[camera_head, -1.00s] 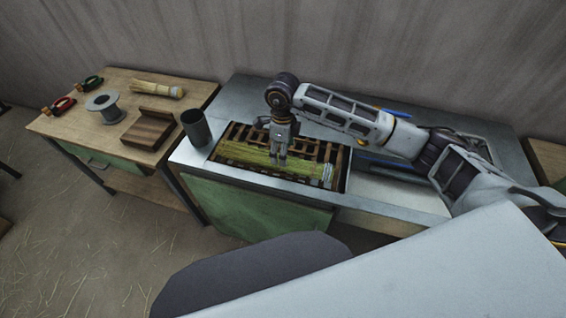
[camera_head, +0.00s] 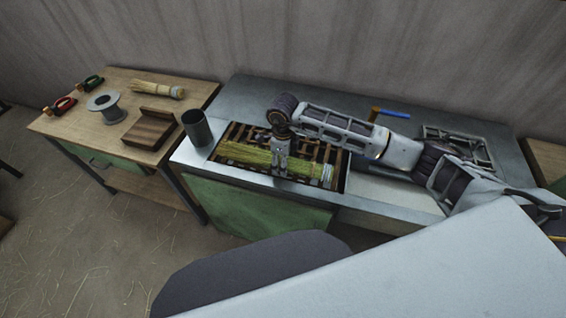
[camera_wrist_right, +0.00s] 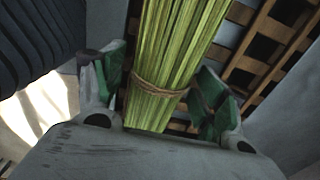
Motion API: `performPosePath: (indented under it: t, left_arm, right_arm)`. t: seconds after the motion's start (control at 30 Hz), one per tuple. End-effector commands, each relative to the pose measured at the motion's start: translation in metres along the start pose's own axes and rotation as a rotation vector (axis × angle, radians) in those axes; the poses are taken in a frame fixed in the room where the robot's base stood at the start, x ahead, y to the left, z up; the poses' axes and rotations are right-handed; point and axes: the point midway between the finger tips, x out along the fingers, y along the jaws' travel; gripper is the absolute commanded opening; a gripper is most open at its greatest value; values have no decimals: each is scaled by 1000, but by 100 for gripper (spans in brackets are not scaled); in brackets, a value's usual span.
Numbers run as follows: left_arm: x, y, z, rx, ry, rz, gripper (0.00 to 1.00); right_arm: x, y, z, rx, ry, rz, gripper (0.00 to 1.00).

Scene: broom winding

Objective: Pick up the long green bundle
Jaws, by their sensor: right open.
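The long green bundle (camera_head: 248,155) lies lengthwise on a slatted rack set into the grey counter, with a pale band at its right end. In the right wrist view the bundle (camera_wrist_right: 172,60) has a twine tie and passes between the two green-padded fingers. My right gripper (camera_head: 280,172) is over the bundle, pointing down. It also shows in the right wrist view (camera_wrist_right: 160,98), open, with a finger on each side of the bundle and a gap on the right side. The fingertips are partly hidden in the head view. My left gripper is not in view.
The slatted rack (camera_head: 240,132) sits in a recess with a metal rim. A dark cup (camera_head: 197,128) stands left of it.

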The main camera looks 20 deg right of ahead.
Motion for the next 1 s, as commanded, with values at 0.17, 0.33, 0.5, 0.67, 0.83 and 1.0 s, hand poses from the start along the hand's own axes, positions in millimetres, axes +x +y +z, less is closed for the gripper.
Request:
performPosePath:
  t: [0.17,0.33,0.5,0.67,0.83,1.0]
  left_arm:
    - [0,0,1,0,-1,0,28]
    - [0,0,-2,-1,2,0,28]
    - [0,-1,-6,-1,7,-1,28]
    - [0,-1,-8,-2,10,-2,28]
    - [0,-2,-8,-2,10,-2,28]
    - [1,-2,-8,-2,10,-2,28]
  right_arm:
    - [0,0,0,0,0,0,72]
    - [0,0,0,0,-1,0,51]
    - [0,0,0,0,-1,0,29]
    - [-1,0,0,0,-1,0,21]
    - [-1,0,0,0,-1,-1,21]
    - [-9,-1,1,0,-3,-2,21]
